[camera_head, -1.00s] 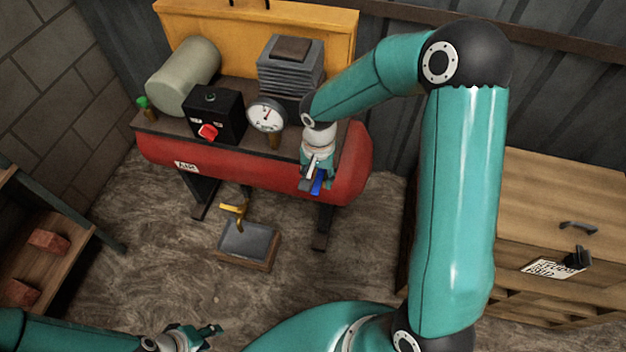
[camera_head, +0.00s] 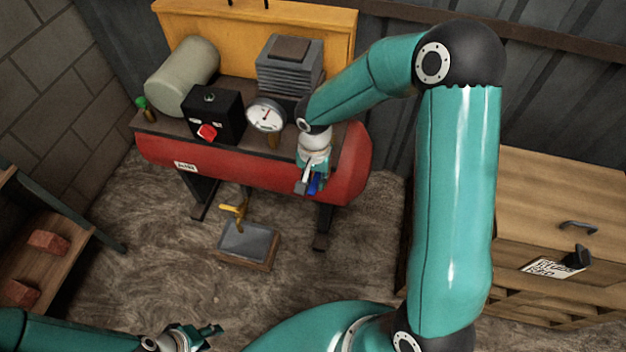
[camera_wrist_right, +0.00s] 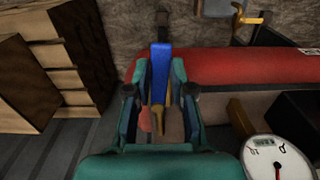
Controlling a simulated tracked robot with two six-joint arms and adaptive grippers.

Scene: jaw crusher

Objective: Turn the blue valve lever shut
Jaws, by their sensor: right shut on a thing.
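The blue valve lever (camera_head: 314,184) is at the front right of the red compressor tank (camera_head: 250,170), mostly covered by my right gripper (camera_head: 308,182). In the right wrist view the lever (camera_wrist_right: 160,68) lies lengthwise between the fingers of my right gripper (camera_wrist_right: 161,82), which is shut on it. A brass-coloured piece (camera_wrist_right: 156,120) shows below the lever between the fingers. My left gripper (camera_head: 212,332) is low at the bottom left of the head view, away from the tank and apparently empty, with its jaws spread.
A pressure gauge (camera_head: 266,115), a black box with a red knob (camera_head: 208,131) and a finned block (camera_head: 290,65) stand on the tank. A wooden cabinet (camera_head: 560,200) stands at the right.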

